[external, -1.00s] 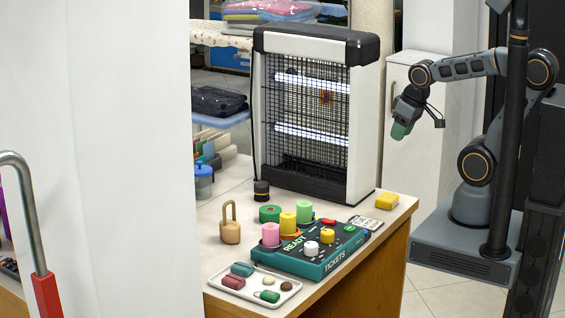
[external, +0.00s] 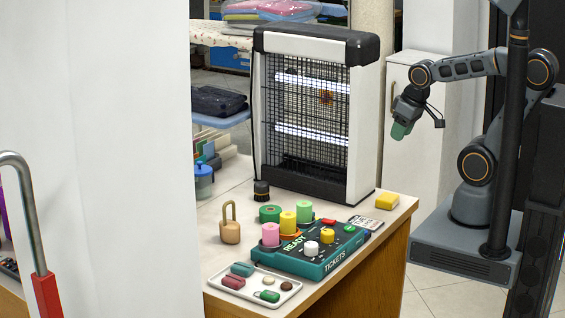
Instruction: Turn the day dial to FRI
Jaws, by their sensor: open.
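A teal ticket box (external: 316,258) marked READY and TICKETS sits at the front of the counter. On its top are a white knob (external: 311,248) and a yellow knob (external: 327,236), with a red button (external: 328,221) and a green button (external: 350,228) farther back. I cannot read any day marks, so I cannot tell which knob is the day dial or where it points. My gripper (external: 401,130) hangs in the air at the right, beyond the counter's edge and well above and apart from the box. It is open and empty; its fingertips are small in this view.
Pink (external: 270,234), yellow (external: 288,223) and green rolls (external: 304,211) stand along the box's back. A white tray (external: 254,288) with small items lies in front. A tan padlock (external: 230,228), yellow block (external: 387,201) and tall insect lamp (external: 312,112) also stand on the counter.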

